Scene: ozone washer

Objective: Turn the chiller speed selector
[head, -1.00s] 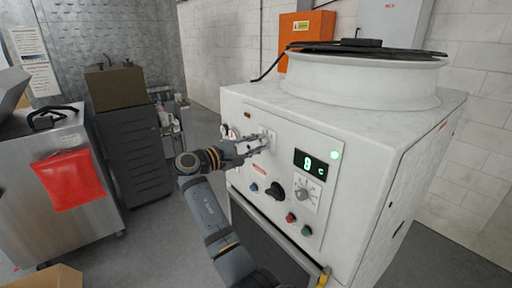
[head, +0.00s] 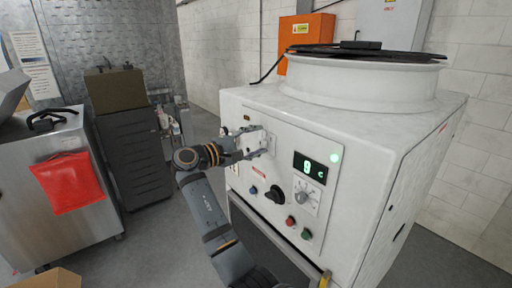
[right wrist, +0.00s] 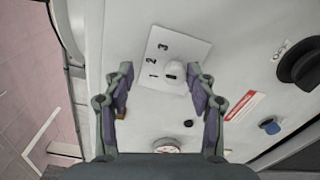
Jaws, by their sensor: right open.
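The chiller (head: 420,130) is a large white box with a control panel on its front. A small white selector knob (right wrist: 174,70) with a dark mark sits on a white plate (right wrist: 198,50) numbered 1, 2, 3. My right gripper (right wrist: 163,88) is open and empty, with its fingers on either side of the knob's line, a little short of it in the picture. Whether the fingertips touch the panel I cannot tell. In the head view my right gripper (head: 264,149) is at the panel's upper left and largely hides the knob. My left gripper is not in view.
A black rotary knob (head: 274,194), a grey dial (head: 304,198), a green display (head: 310,167), and red (head: 290,221) and green (head: 306,233) buttons share the panel. A steel cabinet (head: 60,190) stands at left. Floor between is clear.

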